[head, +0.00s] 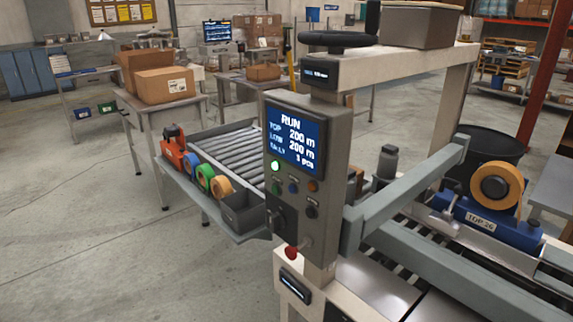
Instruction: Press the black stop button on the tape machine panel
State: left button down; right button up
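The grey tape machine panel (305,170) stands upright at the middle of the head view. Its blue screen (297,139) reads RUN, with two 200 m lines and a count of 1 pcs. Below the screen a green button (275,166) is lit. A small dark button (276,188) sits under it, and another dark button (312,212) sits at the lower right of the panel. Their labels are too small to read, so I cannot tell which is the stop button. Neither of my grippers is in view.
A red knob (291,253) sticks out below the panel, near a dark rotary switch (275,220). A side shelf with tape rolls (221,186) and a grey bin (243,211) is at left. Grey machine rails (410,195) extend right. Floor at front left is clear.

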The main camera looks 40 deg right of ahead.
aim_at(310, 212)
jog(key=i+j+z, duration=0.15)
jog(key=i+z, duration=0.35)
jog(key=i+j+z, duration=0.25)
jog(key=z, duration=0.2)
jog(key=i+j+z, duration=0.35)
jog(key=z, duration=0.15)
jog(key=i+j+z, duration=0.3)
jog(key=j+z, duration=0.3)
jog(key=i+j+z, duration=0.25)
jog(key=j, duration=0.25)
jog(key=k, duration=0.1)
